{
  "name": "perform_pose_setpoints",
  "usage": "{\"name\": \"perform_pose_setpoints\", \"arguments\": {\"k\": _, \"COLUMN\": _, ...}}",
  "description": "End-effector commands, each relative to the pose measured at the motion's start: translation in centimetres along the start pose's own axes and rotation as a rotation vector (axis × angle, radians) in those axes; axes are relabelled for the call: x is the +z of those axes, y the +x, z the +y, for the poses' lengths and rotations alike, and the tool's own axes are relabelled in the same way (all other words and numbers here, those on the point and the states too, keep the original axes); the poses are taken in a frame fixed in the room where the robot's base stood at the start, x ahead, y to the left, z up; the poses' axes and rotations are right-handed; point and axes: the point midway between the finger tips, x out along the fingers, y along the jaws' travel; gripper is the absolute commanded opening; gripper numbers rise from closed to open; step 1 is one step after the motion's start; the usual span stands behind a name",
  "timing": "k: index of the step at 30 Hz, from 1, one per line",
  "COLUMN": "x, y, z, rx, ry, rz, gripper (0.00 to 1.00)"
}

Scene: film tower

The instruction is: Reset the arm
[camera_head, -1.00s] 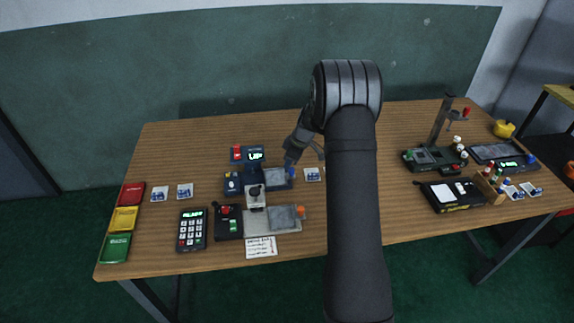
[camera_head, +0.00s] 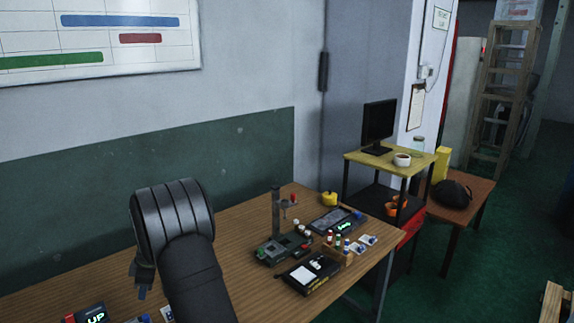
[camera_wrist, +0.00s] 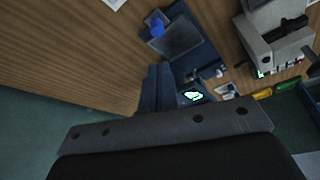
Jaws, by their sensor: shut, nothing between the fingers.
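My gripper (camera_head: 141,291) hangs above the wooden table (camera_head: 225,262) at the lower left of the head view, partly behind my own arm. In the wrist view its fingers (camera_wrist: 155,88) are together, with nothing between them. Near them in that view is a dark blue station with a grey plate (camera_wrist: 181,38) and a blue knob (camera_wrist: 157,28). A small device with a lit green display (camera_wrist: 194,96) lies just past the fingertips.
A grey-white device (camera_wrist: 278,38) stands near my gripper in the wrist view.

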Motion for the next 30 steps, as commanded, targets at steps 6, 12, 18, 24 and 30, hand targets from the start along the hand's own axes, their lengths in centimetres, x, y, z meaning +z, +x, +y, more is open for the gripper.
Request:
{"name": "perform_pose_setpoints", "arguments": {"k": 6, "x": 0.2, "y": 3.4, "z": 0.0, "rx": -0.003, "ry": 0.0, "rz": -0.002, "gripper": 0.0}}
{"name": "perform_pose_setpoints", "arguments": {"k": 12, "x": 0.3, "y": 6.2, "z": 0.0, "rx": -0.001, "ry": 0.0, "rz": -0.003, "gripper": 0.0}}
{"name": "perform_pose_setpoints", "arguments": {"k": 18, "x": 0.3, "y": 7.5, "z": 0.1, "rx": 0.001, "ry": 0.001, "rz": -0.002, "gripper": 0.0}}
{"name": "perform_pose_setpoints", "arguments": {"k": 24, "x": 0.3, "y": 7.6, "z": 0.1, "rx": 0.002, "ry": 0.001, "rz": -0.002, "gripper": 0.0}}
{"name": "perform_pose_setpoints", "arguments": {"k": 30, "x": 0.3, "y": 7.6, "z": 0.1, "rx": 0.001, "ry": 0.001, "rz": -0.002, "gripper": 0.26}}
